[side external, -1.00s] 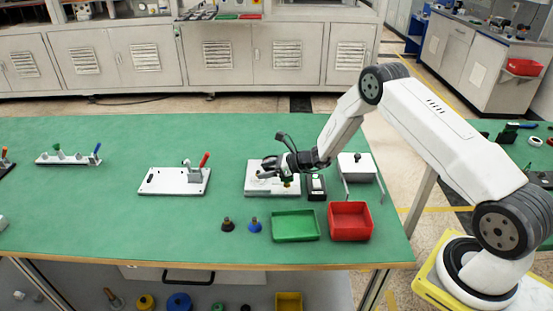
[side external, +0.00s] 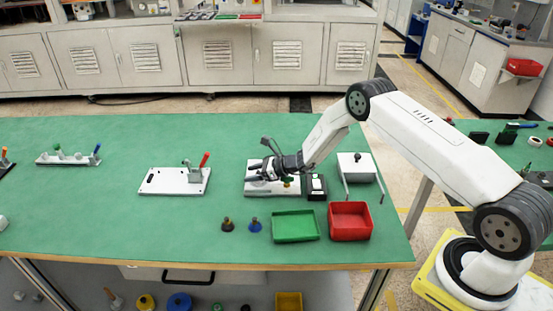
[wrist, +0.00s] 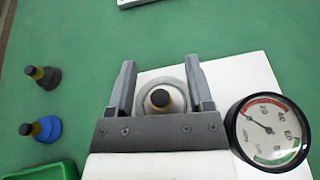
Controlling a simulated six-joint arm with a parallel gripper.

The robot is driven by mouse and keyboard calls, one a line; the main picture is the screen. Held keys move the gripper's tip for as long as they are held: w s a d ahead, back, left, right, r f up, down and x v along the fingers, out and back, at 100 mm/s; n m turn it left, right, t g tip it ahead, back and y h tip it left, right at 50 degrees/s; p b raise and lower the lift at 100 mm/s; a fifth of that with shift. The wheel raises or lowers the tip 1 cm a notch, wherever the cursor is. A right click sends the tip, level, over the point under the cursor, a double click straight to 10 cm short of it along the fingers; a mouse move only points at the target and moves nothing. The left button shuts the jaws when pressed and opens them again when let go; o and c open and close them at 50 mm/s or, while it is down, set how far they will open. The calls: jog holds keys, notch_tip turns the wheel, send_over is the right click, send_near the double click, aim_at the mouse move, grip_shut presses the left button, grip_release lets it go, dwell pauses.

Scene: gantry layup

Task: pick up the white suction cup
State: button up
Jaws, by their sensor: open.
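The white suction cup (wrist: 160,99) shows in the wrist view as a pale round disc with a black and brass fitting on top. It sits on or over the edge of a white plate (wrist: 232,76). My gripper (wrist: 160,64) is open, with one finger on each side of the cup. I cannot tell whether either finger touches it. In the side external view my gripper (side external: 255,172) is low over the white plate (side external: 290,191), and the cup is hard to make out there.
A pressure gauge (wrist: 268,132) stands close right of my gripper in the wrist view. A black suction cup (side external: 228,224) and a blue one (side external: 254,225) stand in front, beside a green tray (side external: 296,226) and a red bin (side external: 350,221).

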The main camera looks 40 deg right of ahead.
grip_shut()
jog(key=shift+r, duration=0.25)
jog(key=shift+r, duration=0.9)
jog(key=s+r, duration=1)
jog(key=s, duration=0.4)
jog(key=shift+a+r, duration=0.3)
jog(key=shift+r, duration=0.1)
